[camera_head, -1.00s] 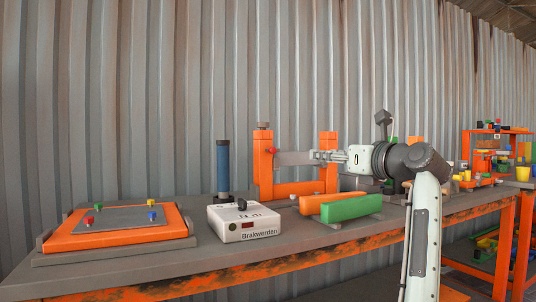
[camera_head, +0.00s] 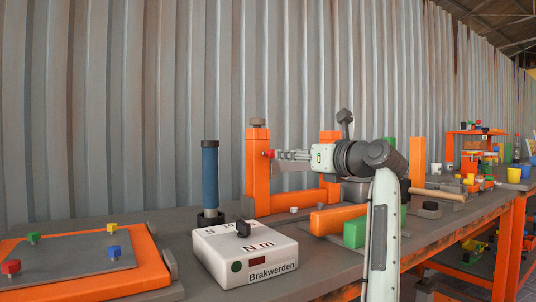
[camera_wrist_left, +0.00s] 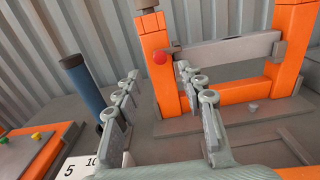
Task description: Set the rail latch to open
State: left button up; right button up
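The rail latch is an orange two-post frame (camera_head: 257,180) on the bench, with a red knob (camera_head: 268,154) at its left post. In the left wrist view a grey bar (camera_wrist_left: 230,50) spans both posts, its right end at a dark catch on the right post. The red knob (camera_wrist_left: 159,57) shows there near the bar's left end. My left gripper (camera_head: 277,155) has its tips close to the knob. In the left wrist view the gripper (camera_wrist_left: 157,70) is open, with the knob appearing between its fingers. I cannot tell whether they touch. In the head view my gripper mostly hides the bar. My right gripper is not in view.
A white Brakwerden box (camera_head: 245,254) and a blue cylinder (camera_head: 210,177) stand left of the frame. An orange board with coloured knobs (camera_head: 135,278) lies farther left. Orange (camera_head: 335,219) and green (camera_head: 354,234) blocks lie in front. A corrugated wall (camera_head: 120,110) stands behind.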

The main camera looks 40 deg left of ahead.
aim_at(273, 153)
pick_arm(q)
jog(key=x, duration=0.7)
jog(key=shift+w+a, duration=0.15)
jog(key=shift+a, duration=0.25)
grip_shut()
